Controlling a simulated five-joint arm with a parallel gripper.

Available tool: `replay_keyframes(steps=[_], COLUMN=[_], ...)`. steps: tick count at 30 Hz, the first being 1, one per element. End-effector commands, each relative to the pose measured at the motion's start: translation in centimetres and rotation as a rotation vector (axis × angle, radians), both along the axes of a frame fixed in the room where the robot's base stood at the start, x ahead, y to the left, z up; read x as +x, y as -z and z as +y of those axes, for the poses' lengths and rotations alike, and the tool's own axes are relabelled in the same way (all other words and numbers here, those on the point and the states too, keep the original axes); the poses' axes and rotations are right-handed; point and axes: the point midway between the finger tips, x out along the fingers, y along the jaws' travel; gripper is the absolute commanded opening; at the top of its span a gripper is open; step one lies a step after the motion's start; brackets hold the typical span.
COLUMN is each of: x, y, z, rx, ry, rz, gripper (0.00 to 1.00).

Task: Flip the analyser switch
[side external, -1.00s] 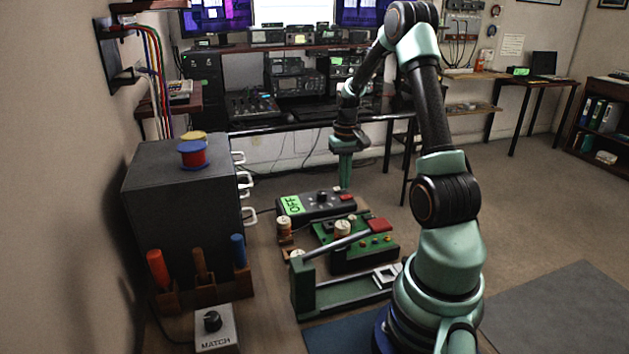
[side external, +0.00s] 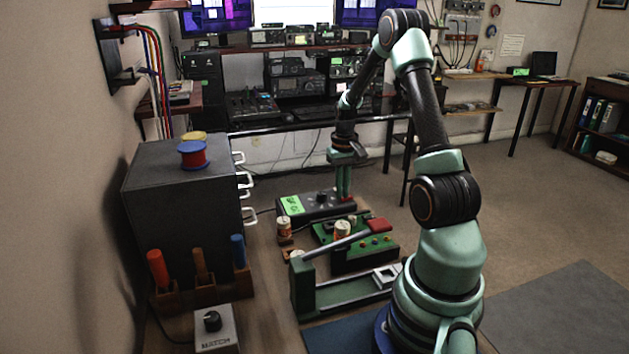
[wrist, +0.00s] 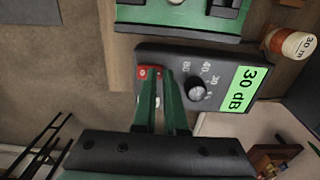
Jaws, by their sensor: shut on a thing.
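The analyser is a dark box (side external: 312,210) on the bench with a lit green display (wrist: 246,90). In the wrist view the display reads 30 dB. A black knob (wrist: 196,93) sits beside a dial scale on its top face. The red switch (wrist: 146,71) is at the end of the box away from the display and is partly hidden by my fingers. My gripper (wrist: 158,73) points down at this end, its fingertips closed on the red switch. In the side view my gripper (side external: 344,196) stands low at the box's right end.
A small spool (wrist: 292,42) stands near the display end. A grey cabinet (side external: 180,200) with white handles stands left.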

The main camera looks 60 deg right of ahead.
Motion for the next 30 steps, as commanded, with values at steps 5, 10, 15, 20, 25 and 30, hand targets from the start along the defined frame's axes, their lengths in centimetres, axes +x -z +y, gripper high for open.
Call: replay_keyframes(steps=[5, 10, 15, 20, 25, 30], x=[0.0, -0.1, -0.4, -0.9, -1.4, -1.4], y=[1.1, 1.2, 1.1, 1.0, 0.9, 0.9], z=[0.3, 0.3, 0.0, -0.5, -1.0, -1.0], rx=[0.002, 0.003, 0.003, 0.003, 0.003, 0.002], ry=[-0.008, -0.009, -0.008, -0.007, -0.001, 0.0], rz=[0.002, 0.003, 0.003, 0.003, 0.003, 0.002], gripper=[0.0, 0.0, 0.0, 0.0, 0.0, 0.0])
